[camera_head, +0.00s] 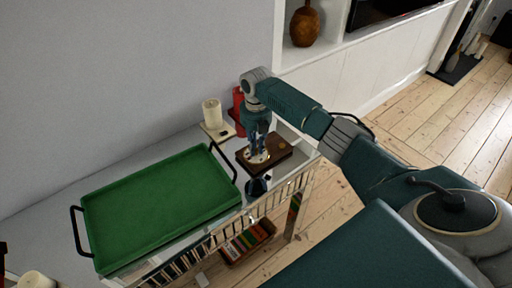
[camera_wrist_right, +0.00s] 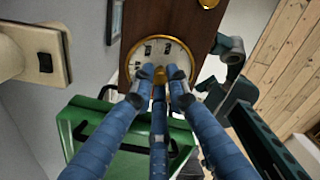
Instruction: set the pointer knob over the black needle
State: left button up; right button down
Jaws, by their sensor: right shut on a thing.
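A dark wooden block (camera_head: 277,155) stands on the right end of the white table and bears a round white dial (camera_head: 251,158). In the right wrist view the dial (camera_wrist_right: 158,47) has a brass rim and small black marks. I cannot tell which mark is the black needle. My right gripper (camera_head: 258,153) points down onto the dial. In the right wrist view my right gripper (camera_wrist_right: 159,77) is shut on the brass-coloured pointer knob (camera_wrist_right: 159,72) at the dial. The fingers hide most of the knob, so its pointing direction cannot be told. My left gripper is out of view.
A green tray (camera_head: 160,205) with black handles fills the table's middle. A box of colourful items (camera_head: 248,240) sits below.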

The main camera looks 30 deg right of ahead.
aim_at(256, 149)
dwell(0.5)
jog(key=c, duration=1.7)
grip_release()
notch_tip(256, 149, up, 12)
jog(key=shift+r, duration=0.1)
